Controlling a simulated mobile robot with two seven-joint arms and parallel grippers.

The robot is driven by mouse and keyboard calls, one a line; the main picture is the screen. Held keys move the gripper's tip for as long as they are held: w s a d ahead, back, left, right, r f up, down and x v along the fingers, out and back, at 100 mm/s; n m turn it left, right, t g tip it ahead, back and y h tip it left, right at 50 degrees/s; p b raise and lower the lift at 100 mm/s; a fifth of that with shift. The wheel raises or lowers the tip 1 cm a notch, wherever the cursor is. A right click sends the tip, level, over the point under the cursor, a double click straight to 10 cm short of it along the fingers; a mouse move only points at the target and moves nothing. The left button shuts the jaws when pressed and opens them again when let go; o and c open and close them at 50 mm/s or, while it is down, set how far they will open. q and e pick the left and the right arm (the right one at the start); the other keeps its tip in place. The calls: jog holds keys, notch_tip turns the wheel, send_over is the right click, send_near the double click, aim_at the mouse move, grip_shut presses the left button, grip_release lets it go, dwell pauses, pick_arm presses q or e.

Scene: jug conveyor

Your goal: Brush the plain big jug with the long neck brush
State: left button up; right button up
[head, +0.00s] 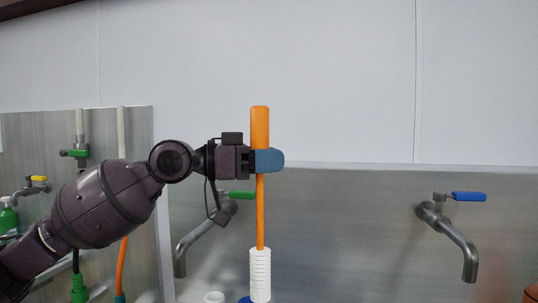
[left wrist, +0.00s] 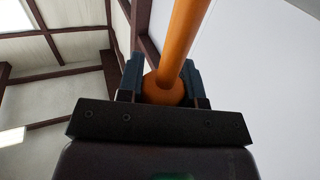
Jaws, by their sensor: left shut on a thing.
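My left gripper (head: 268,160) is shut on the upper, thicker part of the orange handle of the long neck brush (head: 260,210). The brush hangs upright, its white ribbed bristle head (head: 260,273) pointing down to the bottom edge of the head view. In the left wrist view the orange handle (left wrist: 183,45) runs between the blue fingers (left wrist: 163,82). At the bottom edge, a white round rim (head: 214,297) and a bit of blue (head: 245,300) show beside the bristles. I cannot tell whether either belongs to the plain big jug. My right gripper is out of view.
A steel backsplash carries a tap with a green lever (head: 241,195) behind the brush and a tap with a blue lever (head: 468,197) at right. A green bottle (head: 8,217) and a yellow-levered tap (head: 38,179) are at far left. An orange-brown object (head: 530,294) shows at lower right.

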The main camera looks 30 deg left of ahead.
pick_arm(q)
jog(key=shift+f+b, duration=0.35)
jog(key=shift+f, duration=0.45)
jog(key=shift+f+b, duration=1.2)
jog(key=shift+f, duration=2.05)
jog(key=shift+f+b, duration=0.45)
jog(key=shift+f, duration=0.35)
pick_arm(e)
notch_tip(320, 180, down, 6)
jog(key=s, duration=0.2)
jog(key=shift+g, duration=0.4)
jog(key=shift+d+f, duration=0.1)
